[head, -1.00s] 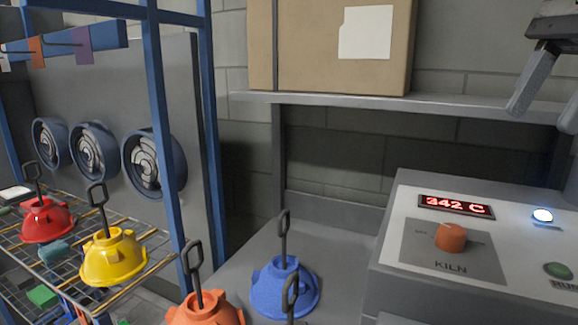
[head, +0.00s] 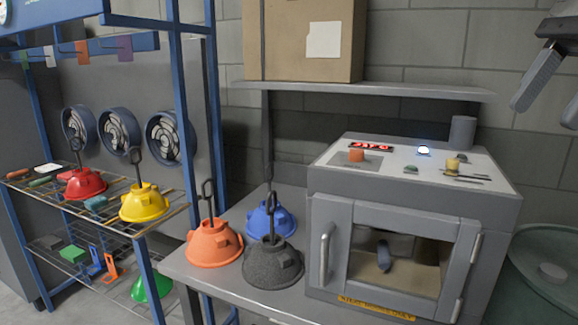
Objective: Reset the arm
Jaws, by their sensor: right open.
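My right gripper (head: 553,98) is at the upper right of the head view, with its two grey fingers spread apart and nothing between them. It hangs in the air to the right of the shelf and above the level of the kiln (head: 420,213). Part of the gripper and its arm is cut off by the picture edge. My left gripper is not in the head view.
Orange (head: 213,243), blue (head: 270,219) and dark grey (head: 272,264) hoods with loop handles stand on the bench left of the kiln. Red (head: 82,184) and yellow (head: 145,203) hoods sit on a wire rack. A cardboard box (head: 290,40) is on the shelf above.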

